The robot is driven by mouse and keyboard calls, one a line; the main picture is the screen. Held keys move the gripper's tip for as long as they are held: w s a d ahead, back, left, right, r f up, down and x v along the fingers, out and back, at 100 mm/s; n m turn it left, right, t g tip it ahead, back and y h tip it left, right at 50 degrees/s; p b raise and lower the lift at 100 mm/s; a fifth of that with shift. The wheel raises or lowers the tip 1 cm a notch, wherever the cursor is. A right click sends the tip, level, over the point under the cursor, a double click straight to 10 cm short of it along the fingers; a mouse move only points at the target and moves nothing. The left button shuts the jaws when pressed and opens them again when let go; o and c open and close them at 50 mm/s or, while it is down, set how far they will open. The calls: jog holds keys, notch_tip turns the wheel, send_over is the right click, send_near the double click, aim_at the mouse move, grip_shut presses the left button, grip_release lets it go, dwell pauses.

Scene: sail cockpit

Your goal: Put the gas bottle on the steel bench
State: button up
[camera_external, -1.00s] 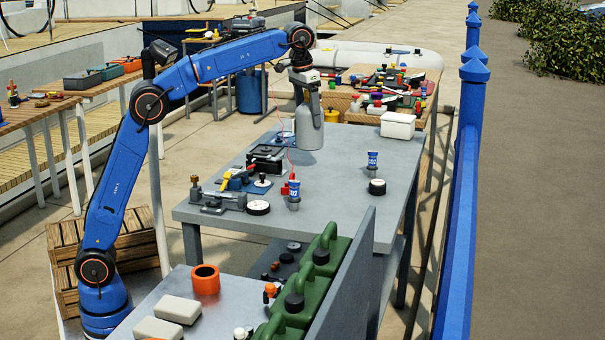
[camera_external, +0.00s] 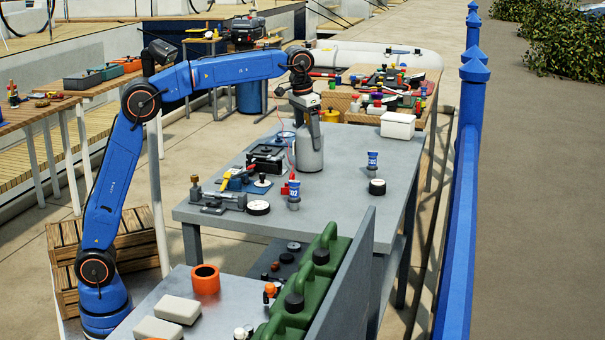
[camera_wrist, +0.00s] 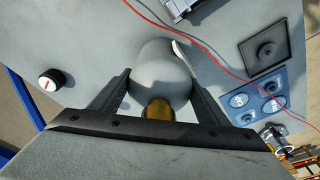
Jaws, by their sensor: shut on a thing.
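The gas bottle (camera_external: 309,150) is a grey cylinder, upright at the far part of the grey steel bench (camera_external: 335,210). Its base appears to be at or very near the bench top; the external view does not show clearly whether it touches. My gripper (camera_external: 306,112) is above it and shut on its upper part. In the wrist view, the fingers of my gripper (camera_wrist: 155,92) lie on both sides of the grey bottle (camera_wrist: 160,70), with its brass neck between them. The bench top (camera_wrist: 95,45) shows behind the bottle.
A black device (camera_external: 267,158) stands left of the bottle. A vise (camera_external: 218,201) sits at the left edge. A white box (camera_external: 397,125) is at the far right. The bench's right side is mostly clear.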

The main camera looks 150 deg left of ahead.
jog(key=o, duration=1.7)
jog(key=shift+f, duration=0.1)
jog(key=shift+o, duration=0.2)
jog(key=r, duration=0.4)
jog(key=d+r, duration=0.1)
jog(key=r, duration=0.3)
jog(key=d+r, duration=0.1)
jog(key=r, duration=0.3)
jog(key=shift+r, duration=0.1)
